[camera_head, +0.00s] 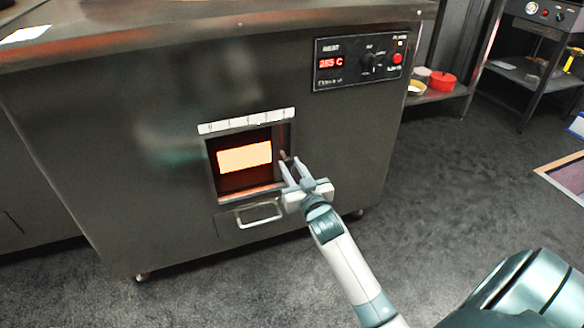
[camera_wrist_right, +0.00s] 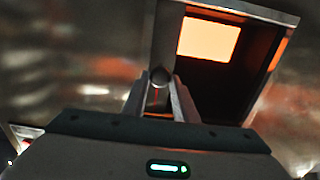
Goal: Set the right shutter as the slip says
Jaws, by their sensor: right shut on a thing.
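The steel oven (camera_head: 150,150) has a square opening with a bright glowing panel (camera_head: 244,157) inside. The shutter (camera_wrist_right: 163,35) is a narrow metal plate along one side of the opening; in the head view its strip (camera_head: 284,138) shows at the right edge. A small round knob (camera_wrist_right: 160,77) stands on it. My right gripper (camera_head: 288,168) is shut on this knob; in the right wrist view its fingers (camera_wrist_right: 158,95) lie either side of it. A white scale strip (camera_head: 246,121) runs above the opening. A white paper (camera_head: 25,34), perhaps the slip, lies on the oven top; its writing is unreadable.
A bar handle (camera_head: 258,213) sits below the opening. A control panel (camera_head: 360,57) with a red display is at upper right. A shelf with a red pot (camera_head: 442,81) stands beyond. The floor (camera_head: 450,180) to the right is mostly clear.

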